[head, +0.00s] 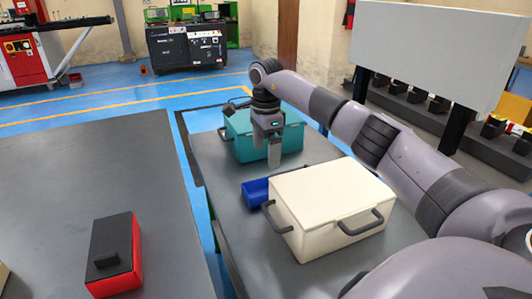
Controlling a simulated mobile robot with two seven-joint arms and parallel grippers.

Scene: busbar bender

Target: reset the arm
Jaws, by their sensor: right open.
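My right arm comes in from the right and reaches over the grey table on the right. My right gripper (274,152) points down in front of a teal box (241,137) with dark handles. The gripper is open, and I see nothing between its fingers. It hides part of the teal box's front. Whether it touches the box I cannot tell. My left gripper is out of view.
A cream box (325,197) with dark handles and a blue bin (256,192) stand nearer on the right table (225,178). A red box with a black lid (115,255) sits on the left table (95,180). A white panel (435,52) stands at the back right.

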